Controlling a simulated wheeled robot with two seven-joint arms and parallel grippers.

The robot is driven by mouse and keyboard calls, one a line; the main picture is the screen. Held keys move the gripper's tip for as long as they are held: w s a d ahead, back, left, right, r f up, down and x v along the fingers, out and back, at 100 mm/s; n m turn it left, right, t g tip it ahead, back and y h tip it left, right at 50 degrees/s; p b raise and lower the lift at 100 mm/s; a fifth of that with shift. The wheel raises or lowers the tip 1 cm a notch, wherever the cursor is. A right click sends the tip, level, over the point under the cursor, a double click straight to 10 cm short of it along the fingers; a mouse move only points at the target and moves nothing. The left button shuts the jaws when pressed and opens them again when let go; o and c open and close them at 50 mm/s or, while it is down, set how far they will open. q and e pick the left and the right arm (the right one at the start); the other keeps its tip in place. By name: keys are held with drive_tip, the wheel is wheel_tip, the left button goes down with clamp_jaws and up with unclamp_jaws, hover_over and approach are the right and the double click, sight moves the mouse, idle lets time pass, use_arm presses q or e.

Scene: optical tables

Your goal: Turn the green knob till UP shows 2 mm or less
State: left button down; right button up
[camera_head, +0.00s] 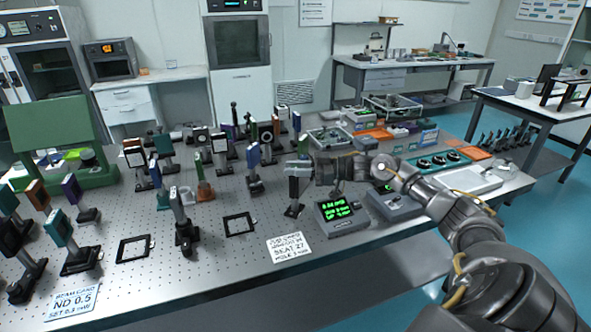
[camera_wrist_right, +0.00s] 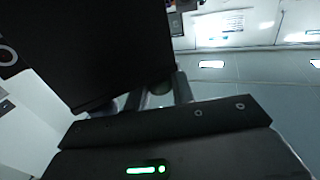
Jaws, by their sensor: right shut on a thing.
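My right gripper (camera_head: 302,168) reaches in from the right, at the top of a post-mounted optic (camera_head: 293,190) near the table's front edge. It is shut on the green knob; the head view hides the knob behind the gripper. In the right wrist view the knob (camera_wrist_right: 163,87) is a small dark green shape between the fingers, partly covered by a large black plate. The readout box (camera_head: 338,213) beside the mount shows several green lines; the UP figure is too small to read surely. My left gripper is not in view.
The perforated optical table (camera_head: 213,265) holds several mounted optics left of the gripper. A white card (camera_head: 289,248) lies in front of the mount, and a grey box (camera_head: 394,203) stands right of the readout. A black frame (camera_head: 239,224) lies flat to the left.

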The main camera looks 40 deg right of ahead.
drive_tip(key=o, duration=0.9)
drive_tip(key=shift+o, duration=0.2)
drive_tip(key=shift+s+d+f, duration=0.1)
drive_tip(key=shift+s+d, duration=0.15)
drive_tip(key=shift+d, duration=0.1)
drive_tip(key=b+v, duration=0.2)
drive_tip(key=v, duration=0.8)
drive_tip(key=shift+b, duration=0.4)
drive_tip(key=shift+o, duration=0.3)
drive_tip(key=shift+a, duration=0.1)
